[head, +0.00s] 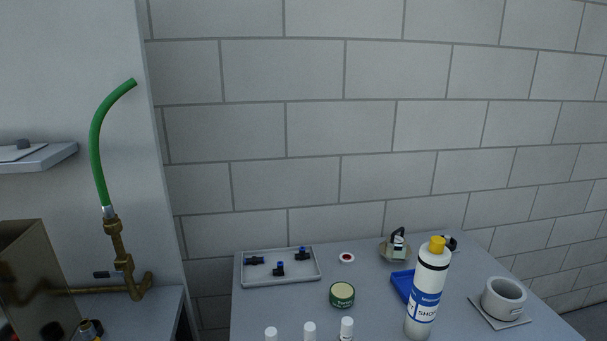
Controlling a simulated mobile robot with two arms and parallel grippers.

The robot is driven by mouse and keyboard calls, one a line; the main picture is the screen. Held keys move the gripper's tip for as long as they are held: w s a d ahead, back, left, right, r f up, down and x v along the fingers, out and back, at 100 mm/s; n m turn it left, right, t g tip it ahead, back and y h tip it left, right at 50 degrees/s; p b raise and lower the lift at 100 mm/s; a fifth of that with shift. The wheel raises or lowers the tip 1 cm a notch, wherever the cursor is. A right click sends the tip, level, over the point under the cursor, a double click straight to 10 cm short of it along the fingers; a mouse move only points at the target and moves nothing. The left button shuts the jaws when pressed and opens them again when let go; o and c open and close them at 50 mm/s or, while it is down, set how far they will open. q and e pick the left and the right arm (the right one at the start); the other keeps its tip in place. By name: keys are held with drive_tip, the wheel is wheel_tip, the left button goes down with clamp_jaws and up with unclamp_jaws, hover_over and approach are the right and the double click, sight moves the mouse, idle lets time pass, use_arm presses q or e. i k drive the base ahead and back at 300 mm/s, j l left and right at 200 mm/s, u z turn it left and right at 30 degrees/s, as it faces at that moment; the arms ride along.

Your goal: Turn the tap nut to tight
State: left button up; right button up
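A brass tap (123,262) stands upright at the left, above a grey surface. A green hose (98,150) rises from its top and curves over to the right. A silver collar (108,212) sits where the hose meets the brass. Wider brass rings show along the upright part, and I cannot tell which is the tap nut or how tight it is. A dark lever (106,274) points left from the lower part. Neither of my grippers is in view.
A brown box (30,262) stands left of the tap, under a shelf (50,156). The right-hand table holds a tray (318,270) of black fittings, a green tin (342,295), a white bottle (428,285), a grey bowl (503,300) and several white caps at the front.

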sight(115, 229)
drive_tip(key=k+j, duration=0.1)
drive_tip(key=j, duration=0.65)
drive_tip(key=k+j, duration=0.1)
drive_tip(key=j, duration=0.7)
drive_tip(key=k+j, duration=0.1)
drive_tip(key=j, duration=0.65)
drive_tip(key=k+j, duration=0.1)
drive_tip(key=j, duration=0.65)
